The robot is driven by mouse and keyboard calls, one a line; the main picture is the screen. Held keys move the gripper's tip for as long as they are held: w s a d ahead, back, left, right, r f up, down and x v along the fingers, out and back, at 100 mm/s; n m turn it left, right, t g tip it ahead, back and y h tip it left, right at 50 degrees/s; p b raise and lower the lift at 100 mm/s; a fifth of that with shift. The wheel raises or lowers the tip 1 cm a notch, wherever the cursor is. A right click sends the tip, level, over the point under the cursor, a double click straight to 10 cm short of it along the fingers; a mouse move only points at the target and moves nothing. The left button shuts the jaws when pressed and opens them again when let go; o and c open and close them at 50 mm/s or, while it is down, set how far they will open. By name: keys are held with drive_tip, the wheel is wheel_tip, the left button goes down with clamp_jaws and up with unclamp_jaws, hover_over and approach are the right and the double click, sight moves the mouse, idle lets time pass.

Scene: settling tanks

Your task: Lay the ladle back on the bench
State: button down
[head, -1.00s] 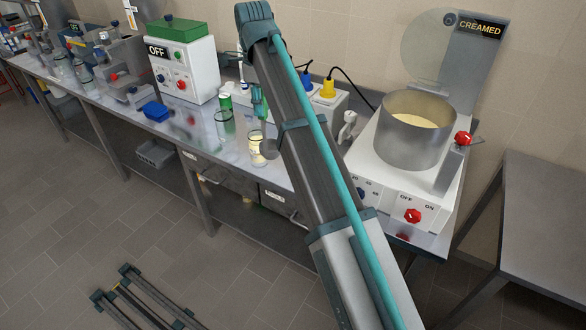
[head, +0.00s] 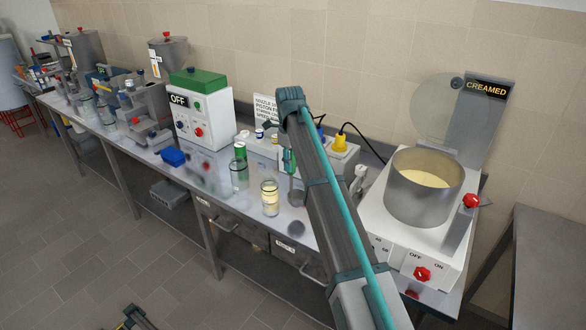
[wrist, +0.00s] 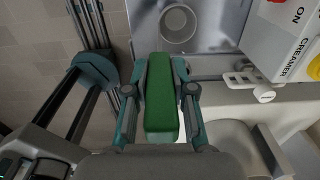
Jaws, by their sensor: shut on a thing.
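My gripper (head: 289,160) hangs over the bench in the head view, left of the cooking unit. In the wrist view my gripper (wrist: 160,72) is shut on the green handle of the ladle (wrist: 163,105). The ladle's grey round bowl (head: 297,197) hangs below my gripper in the head view, to the right of the cream-filled jar (head: 270,198). A dark round shadow lies under it, so it looks raised above the bench (head: 245,213). A grey ring (wrist: 179,24) past the handle's end looks like the bowl. My arm hides part of the bench.
An empty glass jar (head: 239,176) and a green can (head: 240,151) stand left of the cream jar. The creamer's pot (head: 424,190) with pale contents is at the right. The front bench strip is clear.

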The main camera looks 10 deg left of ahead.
sight(293, 173)
drive_tip(key=shift+w+d+f+p, duration=0.2)
drive_tip(key=shift+w+f+p, duration=0.15)
drive_tip(key=shift+w+f, duration=0.55)
drive_tip(key=shift+f+p, duration=0.45)
drive_tip(key=shift+f, duration=1.35)
drive_tip(key=shift+f, duration=0.15)
drive_tip(key=c, duration=1)
unclamp_jaws()
wheel_tip(293, 173, up, 12)
drive_tip(key=b, duration=0.3)
drive_tip(key=shift+s+r, duration=0.1)
drive_tip(key=shift+r, duration=0.1)
